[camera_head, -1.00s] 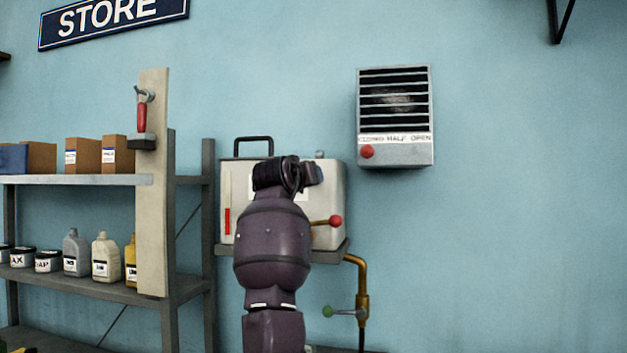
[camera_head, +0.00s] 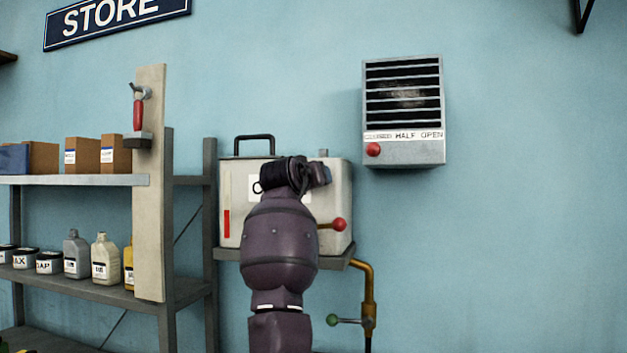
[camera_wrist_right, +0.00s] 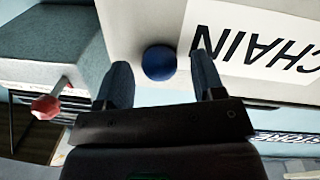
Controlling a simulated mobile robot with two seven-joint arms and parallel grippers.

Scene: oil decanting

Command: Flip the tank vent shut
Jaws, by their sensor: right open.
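The cream tank (camera_head: 340,185) stands on a bracket shelf against the wall. A small grey stub (camera_head: 323,153), possibly its vent, shows on its top right. My right gripper (camera_head: 318,175) is in front of the tank and partly hidden by its own wrist. In the right wrist view, which looks upside down, the right gripper (camera_wrist_right: 161,66) is open. A blue ball knob (camera_wrist_right: 159,62) shows between its fingertips, beside the CHAIN label (camera_wrist_right: 262,42). Contact cannot be told. The knob is hidden in the head view. My left gripper is not in view.
A red-knobbed lever (camera_head: 338,224) sticks out at the tank's front right. Below is a brass pipe (camera_head: 368,290) with a green-knobbed lever (camera_head: 333,320). A louvred wall box (camera_head: 404,150) with a red knob hangs to the upper right. Shelving (camera_head: 90,287) stands left.

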